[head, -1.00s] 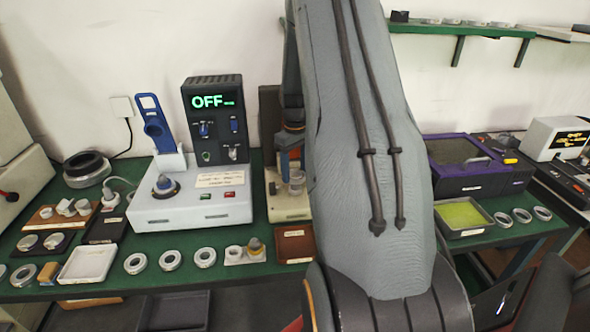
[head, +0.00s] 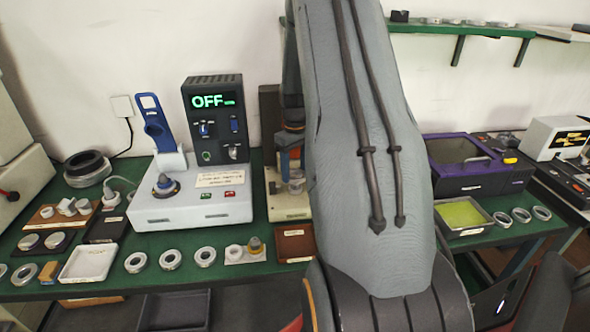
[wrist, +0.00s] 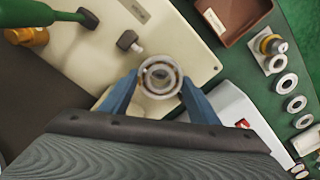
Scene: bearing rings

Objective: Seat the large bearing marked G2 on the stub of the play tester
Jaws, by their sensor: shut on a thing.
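My gripper (wrist: 159,77) has its two blue fingers closed on opposite sides of a silver bearing ring (wrist: 172,86). In the wrist view the ring is over a cream base plate (wrist: 190,45). A pale round shape shows inside the ring, but I cannot tell whether it is a stub or whether the ring rests on it. In the head view my gripper (head: 290,160) is partly hidden by my arm, above the cream base (head: 290,207) of a tall stand. No G2 mark is readable, and I cannot tell for sure which device is the play tester.
A white device (head: 190,207) with a blue lever and OFF display stands left of the stand. A brown tray (head: 295,245) lies in front of it. Several bearing rings (head: 170,259) line the bench front. A green handle (wrist: 35,13) and a dark knob (wrist: 127,40) are near my gripper.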

